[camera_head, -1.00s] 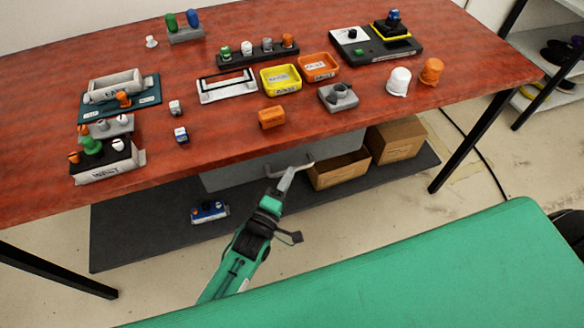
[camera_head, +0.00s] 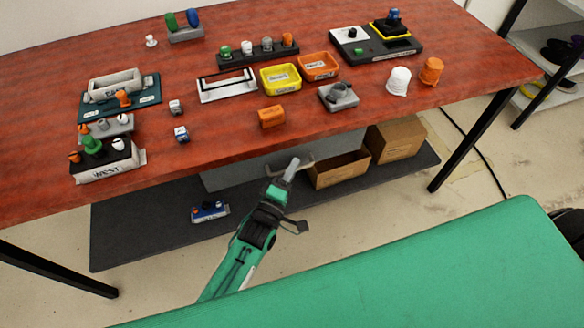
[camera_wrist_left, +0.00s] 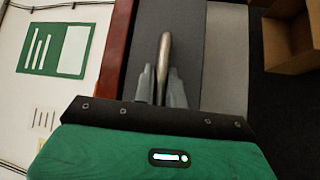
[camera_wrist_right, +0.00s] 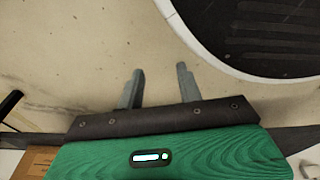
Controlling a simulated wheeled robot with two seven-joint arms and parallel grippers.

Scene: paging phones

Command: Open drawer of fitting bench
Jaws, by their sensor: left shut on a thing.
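The fitting bench (camera_head: 330,125) has a red-brown top. Its grey drawer (camera_head: 232,176) hangs under the front edge and looks closed. A pale bar handle (camera_head: 273,168) sticks out of the drawer front. My left gripper (camera_head: 292,167) is at this handle and hides part of it. In the left wrist view the handle (camera_wrist_left: 164,50) runs between the two fingers of my left gripper (camera_wrist_left: 162,82), which are shut on it. My right gripper (camera_wrist_right: 160,80) shows only in its own wrist view, with its fingers apart and empty over pale floor.
Cardboard boxes (camera_head: 340,169) stand on the dark lower shelf (camera_head: 130,230), right of the drawer. A small blue device (camera_head: 209,211) lies on that shelf at left. Trays and small parts cover the bench top. A green surface (camera_head: 400,265) fills the lower right foreground.

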